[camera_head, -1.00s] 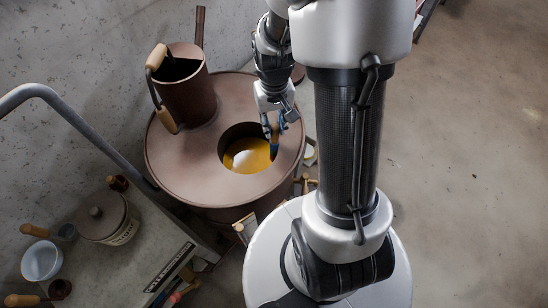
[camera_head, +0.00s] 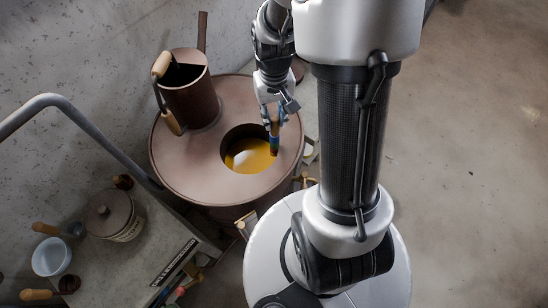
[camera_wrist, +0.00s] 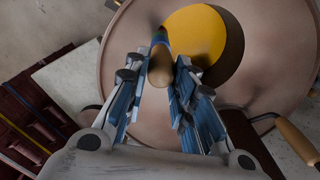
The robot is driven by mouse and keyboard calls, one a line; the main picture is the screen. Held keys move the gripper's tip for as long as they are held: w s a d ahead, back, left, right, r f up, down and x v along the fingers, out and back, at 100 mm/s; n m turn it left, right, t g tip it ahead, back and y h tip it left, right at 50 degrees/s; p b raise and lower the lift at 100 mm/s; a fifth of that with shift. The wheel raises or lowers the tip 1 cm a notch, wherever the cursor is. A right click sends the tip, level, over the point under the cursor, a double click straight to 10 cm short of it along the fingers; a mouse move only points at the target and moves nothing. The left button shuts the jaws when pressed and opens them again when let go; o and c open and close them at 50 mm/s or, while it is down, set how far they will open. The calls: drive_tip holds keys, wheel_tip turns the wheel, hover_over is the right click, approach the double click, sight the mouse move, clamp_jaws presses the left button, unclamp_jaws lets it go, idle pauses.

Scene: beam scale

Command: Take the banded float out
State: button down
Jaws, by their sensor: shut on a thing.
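The banded float (camera_head: 274,146) is a slim stick with a wooden upper part and dark, blue and green bands lower down. My gripper (camera_head: 273,118) is shut on its upper part. The float hangs roughly upright at the right edge of the round opening in the brown drum (camera_head: 185,170); I cannot tell whether its lower tip is clear of the rim. Yellow liquid (camera_head: 248,158) with a pale patch shows in the opening. In the wrist view, the float's rounded wooden end (camera_wrist: 160,72) lies between my fingers (camera_wrist: 165,62), with a blue band beyond it.
A brown can (camera_head: 190,100) with a wooden-gripped handle stands on the drum's lid, left of the opening. A grey cart (camera_head: 120,262) at lower left holds a lidded pot (camera_head: 108,214), a pale bowl (camera_head: 51,257) and several tools. Bare floor lies to the right.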

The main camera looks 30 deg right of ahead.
wheel_tip(320, 180, up, 10)
drive_tip(key=p, duration=0.7)
idle(0.4)
